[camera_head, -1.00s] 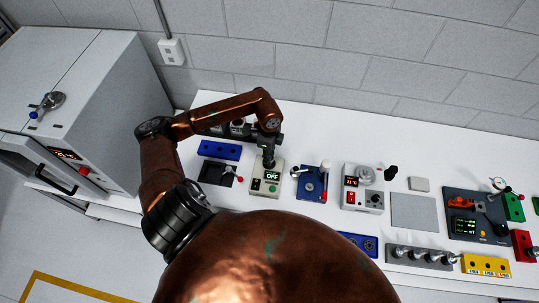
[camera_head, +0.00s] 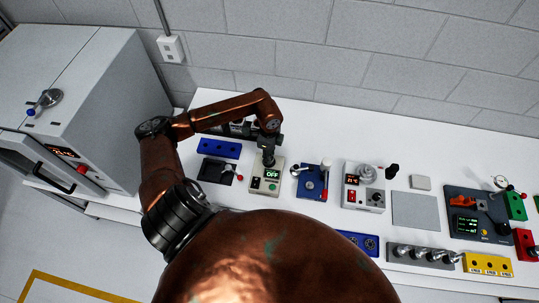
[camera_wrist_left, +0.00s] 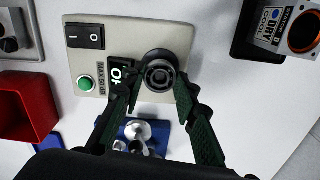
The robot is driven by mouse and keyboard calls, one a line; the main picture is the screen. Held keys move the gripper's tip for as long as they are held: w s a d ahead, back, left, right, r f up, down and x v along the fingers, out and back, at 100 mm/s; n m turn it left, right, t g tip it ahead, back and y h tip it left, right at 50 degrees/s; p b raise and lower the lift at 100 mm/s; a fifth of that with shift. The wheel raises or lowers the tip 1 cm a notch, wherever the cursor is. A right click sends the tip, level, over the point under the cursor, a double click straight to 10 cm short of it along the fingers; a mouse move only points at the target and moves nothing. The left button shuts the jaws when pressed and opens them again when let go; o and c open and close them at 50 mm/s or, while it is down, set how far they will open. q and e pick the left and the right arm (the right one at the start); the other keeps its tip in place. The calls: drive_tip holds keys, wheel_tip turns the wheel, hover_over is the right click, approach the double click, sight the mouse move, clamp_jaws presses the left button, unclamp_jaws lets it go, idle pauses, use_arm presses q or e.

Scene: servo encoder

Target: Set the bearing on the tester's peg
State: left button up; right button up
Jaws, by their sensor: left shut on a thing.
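The tester (camera_head: 257,187) is a beige box with a display reading OFF, standing on the white bench below my left gripper (camera_head: 268,161). In the left wrist view the tester (camera_wrist_left: 84,58) shows a black rocker switch and a green button. There my left gripper (camera_wrist_left: 160,78) has its fingers shut on the bearing (camera_wrist_left: 159,76), a dark ring with a lighter inner part. The bearing is over the tester's face, beside the display. The peg is hidden, so I cannot tell whether the bearing is around it. My right gripper is not in view.
A blue fixture with a lever (camera_head: 312,184) stands right of the tester. A dark tray with a red-knobbed lever (camera_head: 216,172) is at its left, with a blue block (camera_head: 219,149) behind. A grey-white instrument (camera_head: 363,194) stands farther right. A red bin (camera_wrist_left: 22,103) shows in the wrist view.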

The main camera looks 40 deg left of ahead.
use_arm(q)
drive_tip(key=shift+f, duration=0.3)
drive_tip(key=o, duration=1.2)
drive_tip(key=shift+o, duration=0.2)
drive_tip(key=o, duration=0.3)
drive_tip(key=shift+o, duration=0.2)
drive_tip(key=shift+r+p, duration=1.95)
drive_tip(key=shift+r, duration=1.05)
